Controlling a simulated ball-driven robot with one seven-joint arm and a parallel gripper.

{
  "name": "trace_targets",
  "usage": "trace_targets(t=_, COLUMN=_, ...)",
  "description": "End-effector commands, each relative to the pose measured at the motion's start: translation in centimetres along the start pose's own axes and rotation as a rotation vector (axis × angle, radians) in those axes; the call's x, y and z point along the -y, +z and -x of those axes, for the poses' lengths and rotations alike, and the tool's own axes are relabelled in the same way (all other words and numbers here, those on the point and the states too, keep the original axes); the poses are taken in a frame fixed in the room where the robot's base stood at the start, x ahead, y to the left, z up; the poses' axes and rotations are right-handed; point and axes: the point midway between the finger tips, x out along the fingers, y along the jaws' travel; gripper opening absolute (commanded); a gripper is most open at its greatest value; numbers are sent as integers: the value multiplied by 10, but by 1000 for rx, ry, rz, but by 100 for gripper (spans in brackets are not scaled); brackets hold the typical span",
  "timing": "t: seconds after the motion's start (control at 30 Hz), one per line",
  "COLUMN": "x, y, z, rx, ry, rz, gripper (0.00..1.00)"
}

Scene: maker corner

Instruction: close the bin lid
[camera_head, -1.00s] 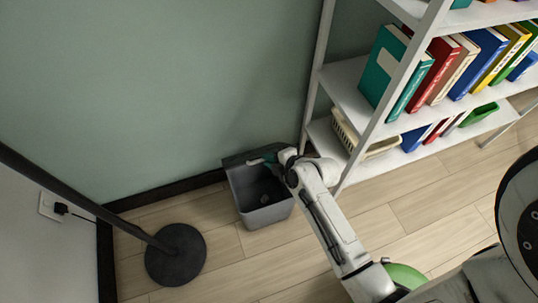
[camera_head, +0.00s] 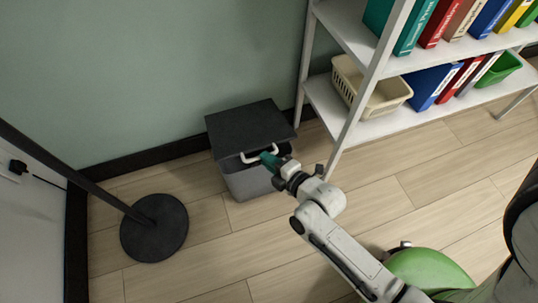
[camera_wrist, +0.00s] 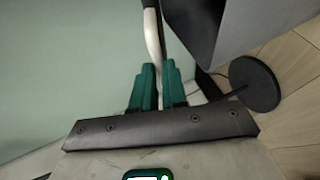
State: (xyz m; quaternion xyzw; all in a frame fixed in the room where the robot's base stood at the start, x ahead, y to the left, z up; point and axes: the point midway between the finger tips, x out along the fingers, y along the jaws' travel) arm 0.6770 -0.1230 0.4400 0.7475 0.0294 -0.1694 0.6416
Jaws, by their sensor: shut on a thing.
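The grey bin (camera_head: 247,184) stands on the floor against the green wall. Its dark lid (camera_head: 250,122) is hinged at the back and now extends over the bin. A dark gap shows under the lid's front edge, so it looks partly raised. A white handle (camera_head: 250,159) is on the lid's front. My gripper (camera_head: 268,159), with teal fingers, is shut on this handle at the bin's front right. In the wrist view, the fingers (camera_wrist: 154,72) close around the white handle (camera_wrist: 152,38), and a dark grey panel (camera_wrist: 200,22) is beside them.
A black stand with a round base (camera_head: 154,227) is left of the bin. A white shelf (camera_head: 365,125) with binders and a cream basket (camera_head: 382,98) is close on the right. Bare wooden floor (camera_head: 225,262) lies in front.

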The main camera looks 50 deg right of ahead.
Motion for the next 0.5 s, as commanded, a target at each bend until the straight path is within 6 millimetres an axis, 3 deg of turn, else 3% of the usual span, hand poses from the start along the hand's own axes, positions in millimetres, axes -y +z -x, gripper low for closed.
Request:
trace_targets(t=0.03, x=20, y=-1, z=-3, rx=-5, ry=-4, rz=2, gripper=0)
trace_targets(t=0.2, x=55, y=0, z=-6, rx=-6, ry=30, rz=17, gripper=0)
trace_targets(t=0.5, x=95, y=3, z=-14, rx=-3, ry=119, rz=51, gripper=0)
